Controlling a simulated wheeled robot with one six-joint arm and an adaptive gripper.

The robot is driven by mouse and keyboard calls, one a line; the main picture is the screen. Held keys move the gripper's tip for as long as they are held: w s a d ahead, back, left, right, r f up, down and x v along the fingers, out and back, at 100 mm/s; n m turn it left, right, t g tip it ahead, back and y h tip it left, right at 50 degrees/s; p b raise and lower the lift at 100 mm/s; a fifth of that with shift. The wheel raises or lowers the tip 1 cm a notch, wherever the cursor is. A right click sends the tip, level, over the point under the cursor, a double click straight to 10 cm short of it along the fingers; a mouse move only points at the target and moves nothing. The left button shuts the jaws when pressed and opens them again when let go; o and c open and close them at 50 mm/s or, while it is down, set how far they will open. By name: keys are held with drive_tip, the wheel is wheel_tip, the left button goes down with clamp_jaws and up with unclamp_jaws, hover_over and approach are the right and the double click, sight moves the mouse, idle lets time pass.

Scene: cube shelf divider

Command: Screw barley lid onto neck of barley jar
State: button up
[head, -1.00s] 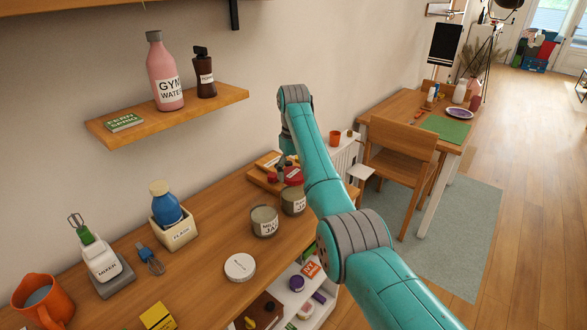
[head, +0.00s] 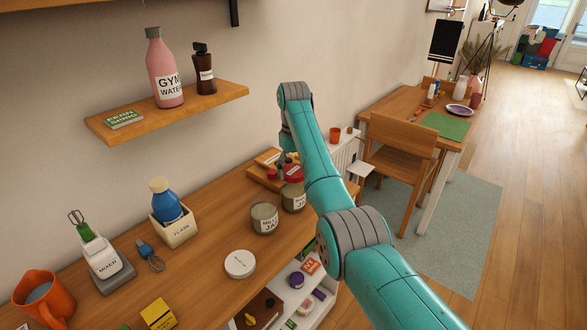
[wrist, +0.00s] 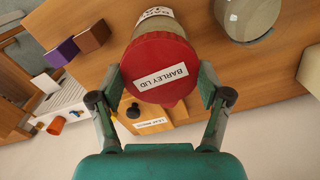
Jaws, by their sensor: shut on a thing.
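The red barley lid (wrist: 160,68), with a white label reading BARLEY LID, faces the wrist camera. My gripper (wrist: 165,84) is shut on it, with one finger on each side. The barley jar (wrist: 150,25) shows behind the lid in the wrist view, roughly in line with it. The lid covers the neck, so I cannot tell whether it is seated or threaded. In the head view the barley jar (head: 292,197) stands on the wooden counter, partly beside my arm, and the red lid (head: 293,173) shows above it. My gripper is mostly hidden there.
A grey labelled jar (head: 264,218) stands close by on the left, and a white lid (head: 240,264) lies in front. A wooden tray (head: 258,178) with small items is behind. The flask holder (head: 177,233), mixer (head: 101,258) and orange jug (head: 52,306) stand further left.

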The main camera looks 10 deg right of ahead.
drive_tip(key=shift+f, duration=1.25)
drive_tip(key=m, duration=0.5)
drive_tip(key=shift+m, duration=0.3)
drive_tip(key=m, duration=1.1)
drive_tip(key=shift+r+m, duration=0.1)
drive_tip(key=shift+m, duration=3.1)
drive_tip(key=o, duration=1.2)
drive_tip(key=shift+o, duration=0.2)
